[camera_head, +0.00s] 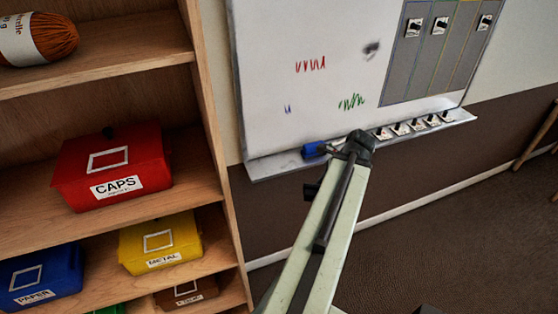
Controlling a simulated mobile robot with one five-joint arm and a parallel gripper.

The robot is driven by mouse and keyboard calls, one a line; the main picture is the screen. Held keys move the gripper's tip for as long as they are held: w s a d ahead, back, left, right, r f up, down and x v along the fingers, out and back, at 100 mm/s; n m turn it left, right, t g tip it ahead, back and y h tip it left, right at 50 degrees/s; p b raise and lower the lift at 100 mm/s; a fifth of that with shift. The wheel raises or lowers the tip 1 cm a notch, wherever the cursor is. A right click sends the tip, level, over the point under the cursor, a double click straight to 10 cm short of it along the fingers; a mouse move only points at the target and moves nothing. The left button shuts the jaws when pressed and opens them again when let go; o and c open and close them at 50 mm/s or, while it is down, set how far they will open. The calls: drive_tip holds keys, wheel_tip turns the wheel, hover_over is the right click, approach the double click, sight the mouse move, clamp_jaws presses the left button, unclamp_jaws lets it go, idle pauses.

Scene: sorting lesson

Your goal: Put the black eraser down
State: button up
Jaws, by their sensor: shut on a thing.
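My arm reaches from the bottom up to the whiteboard's tray. My gripper (339,148) is at its dark far end, close to the tray, and the arm covers most of it. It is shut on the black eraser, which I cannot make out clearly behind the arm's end. I cannot tell whether the eraser touches the tray. The pale tray (270,165) runs along the bottom of the whiteboard (275,60). A blue block-like thing (313,150) is on the tray just left of my gripper.
Several small black-and-white pieces (401,128) line the tray to the right. The board bears red, green and blue scribbles and a dark smudge. A wooden shelf (200,100) at left holds a red CAPS box (70,185), a yellow METAL box (190,235) and a blue PAPER box (65,262).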

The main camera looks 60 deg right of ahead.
drive_tip(key=w+d+r+m+h+p, duration=0.1)
drive_tip(key=w+r+m+p, duration=0.25)
drive_tip(key=w, duration=0.35)
drive_tip(key=b, duration=0.2)
approach(279, 162)
drive_tip(key=shift+w+a+f+n, duration=0.15)
drive_tip(key=shift+w+a+f, duration=0.05)
drive_tip(key=shift+w+f, duration=0.2)
drive_tip(key=shift+w+a+f+n, duration=0.1)
drive_tip(key=shift+w+a+f, duration=0.15)
drive_tip(key=shift+f, duration=0.3)
drive_tip(key=shift+w+d+f, duration=0.15)
drive_tip(key=shift+w+d, duration=0.2)
drive_tip(key=shift+w, duration=0.15)
wheel_tip(279, 162, down, 4)
drive_tip(key=b, duration=0.3)
drive_tip(key=shift+s+a, duration=0.1)
drive_tip(key=shift+r, duration=0.35)
drive_tip(key=shift+f, duration=0.1)
drive_tip(key=o, duration=1.2)
